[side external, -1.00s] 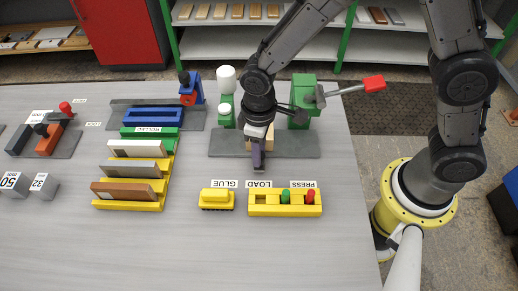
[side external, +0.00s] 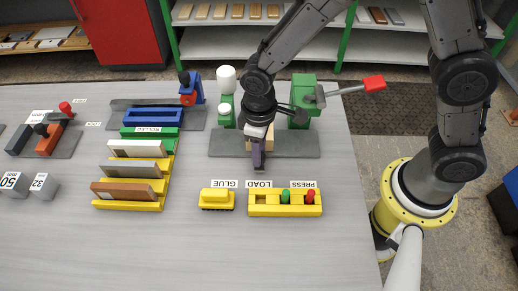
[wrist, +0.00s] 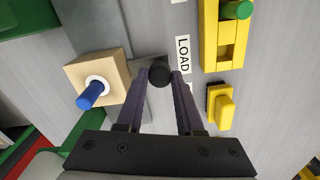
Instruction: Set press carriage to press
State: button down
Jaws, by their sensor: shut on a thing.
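My gripper (wrist: 160,78) is shut on a round black knob (wrist: 159,74), which sits between its two purple fingertips in the wrist view. In the side view my gripper (side external: 258,158) points down at the front edge of the grey press base (side external: 298,145). A wooden block (wrist: 84,66) with a white ring and a blue peg (wrist: 92,95) stands beside the knob. The block shows only partly behind my gripper in the side view. The green press (side external: 302,95) with a red-ended lever (side external: 373,84) stands behind. Whether knob and block are joined is unclear.
A yellow tray (side external: 274,211) with green and red pegs lies in front, by the LOAD and PRESS labels. A small yellow block (side external: 216,199) is by the GLUE label. A yellow rack (side external: 127,206) holds boards at left. The front table is clear.

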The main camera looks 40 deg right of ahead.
jog(key=s+d, duration=0.8)
jog(key=shift+r, duration=0.1)
jog(key=c, duration=0.5)
grip_release()
jog(key=shift+c, duration=0.2)
jog(key=shift+r, duration=0.5)
notch_tip(320, 180, up, 13)
jog(key=shift+d+f, duration=0.1)
